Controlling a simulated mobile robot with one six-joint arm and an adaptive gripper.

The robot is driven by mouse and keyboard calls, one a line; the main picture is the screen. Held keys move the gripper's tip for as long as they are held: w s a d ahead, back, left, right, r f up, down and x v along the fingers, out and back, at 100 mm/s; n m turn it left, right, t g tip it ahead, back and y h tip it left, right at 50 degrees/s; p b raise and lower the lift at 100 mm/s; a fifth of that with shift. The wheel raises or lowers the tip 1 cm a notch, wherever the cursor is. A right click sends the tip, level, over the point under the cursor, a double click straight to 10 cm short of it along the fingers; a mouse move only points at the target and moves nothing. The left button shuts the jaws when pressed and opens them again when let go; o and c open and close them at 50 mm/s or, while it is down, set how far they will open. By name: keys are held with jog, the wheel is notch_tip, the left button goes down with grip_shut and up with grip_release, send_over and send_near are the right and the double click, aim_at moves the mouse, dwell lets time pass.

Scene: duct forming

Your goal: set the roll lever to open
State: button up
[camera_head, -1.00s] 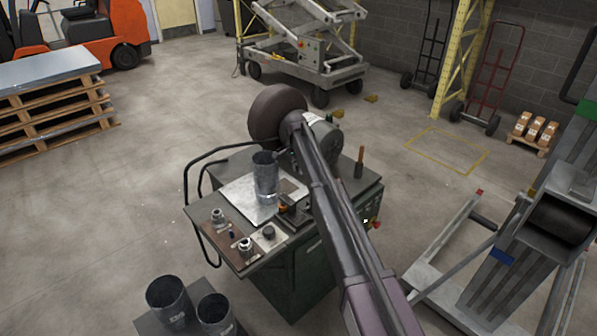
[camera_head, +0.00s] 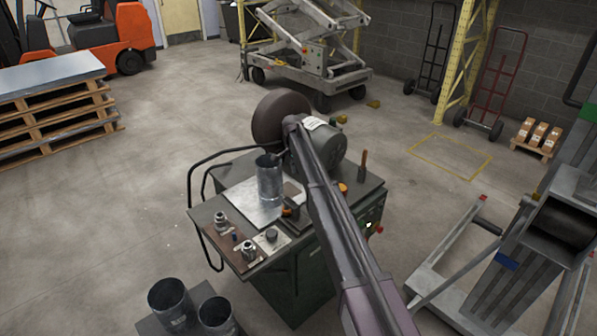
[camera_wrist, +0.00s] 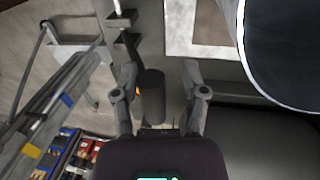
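A lever with an orange-brown grip (camera_head: 364,158) and a dark lower part stands at the right back of the green bench machine, right of my arm. It looks nearly upright, and I cannot read its marked position. In the wrist view my gripper (camera_wrist: 158,92) is open, with a finger on each side of a dark upright cylinder (camera_wrist: 152,95). Gaps show on both sides of the cylinder. I cannot tell whether this cylinder is the lever. My arm hides the gripper in the head view.
A sheet-metal tube (camera_head: 269,180) stands on the machine's bench; its rim (camera_wrist: 240,45) is close on the right in the wrist view. Fittings (camera_head: 248,251) lie on the bench's front. A duct lifter (camera_head: 505,262) stands at right. Open floor lies at left.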

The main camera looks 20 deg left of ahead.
jog(key=shift+d, duration=0.2)
jog(key=shift+s, duration=0.15)
jog(key=s+d+n, duration=0.3)
jog(key=s+d, duration=1.5)
jog(key=d, duration=0.3)
jog(key=s+d+n+t+y, duration=0.1)
jog(key=s+d+n, duration=0.2)
jog(key=s+d, duration=1.6)
jog(key=shift+s+d+f+n+y, duration=0.15)
jog(key=shift+s+d+n+y, duration=0.15)
jog(key=shift+d, duration=0.9)
